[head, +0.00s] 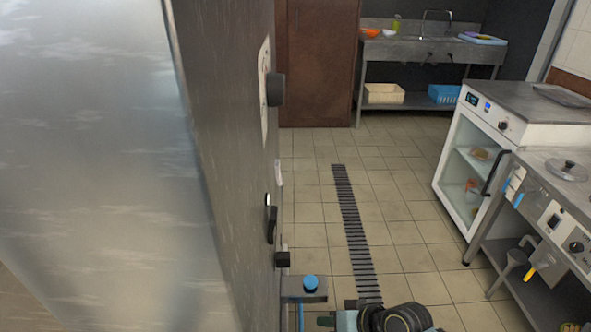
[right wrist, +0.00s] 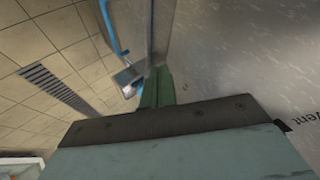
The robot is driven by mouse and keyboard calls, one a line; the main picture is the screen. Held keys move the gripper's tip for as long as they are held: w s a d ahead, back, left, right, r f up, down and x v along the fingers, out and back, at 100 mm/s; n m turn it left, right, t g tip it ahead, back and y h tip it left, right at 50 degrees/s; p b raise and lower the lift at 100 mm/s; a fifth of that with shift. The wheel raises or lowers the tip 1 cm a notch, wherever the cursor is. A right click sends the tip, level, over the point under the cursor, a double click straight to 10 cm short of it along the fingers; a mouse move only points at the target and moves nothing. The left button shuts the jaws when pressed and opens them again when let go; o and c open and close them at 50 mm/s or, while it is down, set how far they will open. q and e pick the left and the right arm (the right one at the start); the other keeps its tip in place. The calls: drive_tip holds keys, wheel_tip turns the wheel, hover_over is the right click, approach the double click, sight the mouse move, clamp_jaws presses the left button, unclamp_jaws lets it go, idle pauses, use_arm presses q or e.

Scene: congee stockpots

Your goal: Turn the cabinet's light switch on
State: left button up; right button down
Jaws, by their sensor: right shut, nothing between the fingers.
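The tall steel cabinet (head: 225,120) fills the left of the head view, its control side seen almost edge-on. I cannot tell which of these is the light switch. My right gripper (head: 325,321) is low in the head view, just right of the cabinet's lower end. In the right wrist view its green fingers (right wrist: 155,88) are shut and empty, close to the cabinet's pale face (right wrist: 230,60). My left gripper is out of view.
The tiled floor with a drain grate (head: 355,235) is clear. A glass-door unit (head: 475,165) and counter stand right.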

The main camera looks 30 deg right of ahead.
sight(279, 172)
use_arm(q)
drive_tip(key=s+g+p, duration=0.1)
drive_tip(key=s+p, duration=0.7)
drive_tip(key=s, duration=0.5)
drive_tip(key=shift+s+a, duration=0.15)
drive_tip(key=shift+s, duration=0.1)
use_arm(e)
drive_tip(key=w+d+r+m+t, duration=0.2)
drive_tip(key=w+d+r+m, duration=0.1)
drive_tip(key=r, duration=0.5)
drive_tip(key=w+d+r+m+t, duration=0.3)
drive_tip(key=r, duration=0.6)
drive_tip(key=w+d+r+m+t, duration=0.2)
drive_tip(key=w+d+r+m, duration=0.1)
drive_tip(key=r, duration=0.5)
drive_tip(key=shift+w+r+m+t+y, duration=0.15)
drive_tip(key=shift+m+t+y, duration=0.15)
drive_tip(key=shift+t, duration=0.1)
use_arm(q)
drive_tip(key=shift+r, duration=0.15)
use_arm(e)
drive_tip(key=shift+w, duration=0.15)
